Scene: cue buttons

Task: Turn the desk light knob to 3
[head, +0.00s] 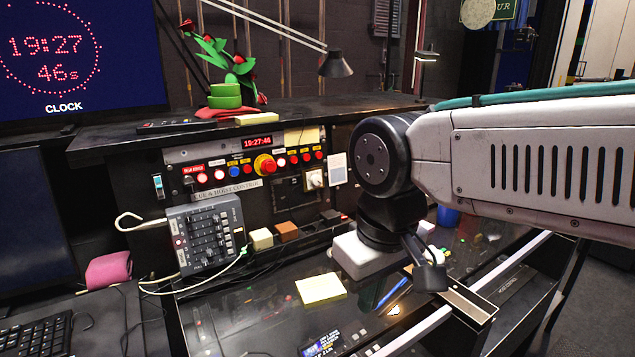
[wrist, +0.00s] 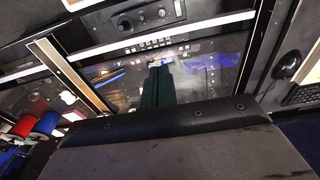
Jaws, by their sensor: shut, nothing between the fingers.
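My gripper (head: 428,272) hangs below the end of my arm, over the right part of the glass-topped desk, and is partly hidden by the wrist housing. In the wrist view its dark fingers (wrist: 158,75) are together with nothing between them. A pale knob (head: 315,180) sits at the right of the upright control panel (head: 205,156), well left of my gripper and apart from it. I cannot tell whether this is the desk light knob, and no number is readable on it. The wrist view also shows a dark panel with round knobs (wrist: 125,25), too small to read.
A grey slider box (head: 205,237) with cables leans at the panel's left. Coloured buttons and a large red button (head: 265,165) line the panel. A yellow note pad (head: 320,289) lies on the glass. A desk lamp (head: 336,65) stands behind. A pale rail edges the desk.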

